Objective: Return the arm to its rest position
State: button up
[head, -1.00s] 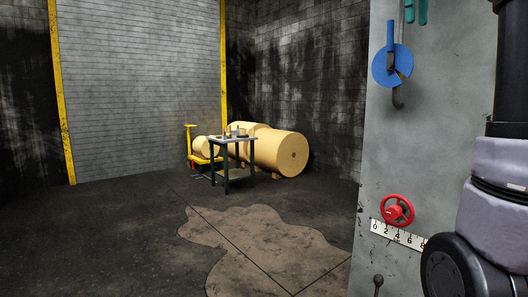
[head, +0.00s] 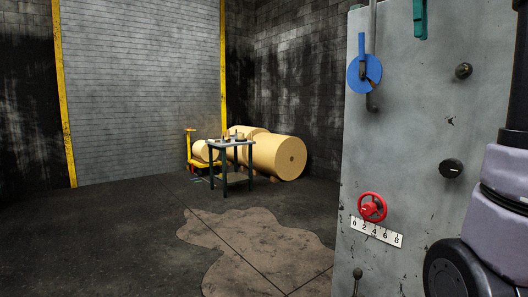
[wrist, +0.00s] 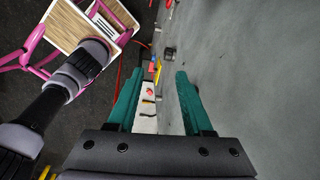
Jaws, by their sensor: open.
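My gripper (wrist: 155,85) has two teal fingers, spread apart with nothing between them in the wrist view. In the head view, teal finger parts (head: 420,18) show at the top edge in front of the upper grey panel (head: 425,120); the rest of the gripper is cut off. My arm fills the right edge of the head view. In the wrist view the grey panel face (wrist: 245,75) runs along the right side, close to the right finger. I cannot tell whether they touch.
The panel carries a blue disc (head: 357,75), a red handwheel (head: 372,207), a number scale (head: 376,232) and dark knobs (head: 451,168). A table (head: 235,144) and large tan rolls (head: 280,157) stand farther back. Open floor (head: 110,230) lies left. A pink-framed item (wrist: 38,48) shows in the wrist view.

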jog(key=s+a+f+n+t+y, duration=0.1)
jog(key=s+a+f+n+t, duration=0.1)
jog(key=f+n, duration=0.5)
jog(key=s+a+f+n+t+y, duration=0.1)
jog(key=s+a+f+n+t, duration=0.1)
jog(key=a+f+n, duration=0.3)
jog(key=s+a+f+n+t+y, duration=0.1)
jog(key=s+a+f+n, duration=0.3)
jog(key=f+n, duration=0.7)
jog(key=shift+f+t, duration=0.8)
jog(key=shift+f, duration=1.1)
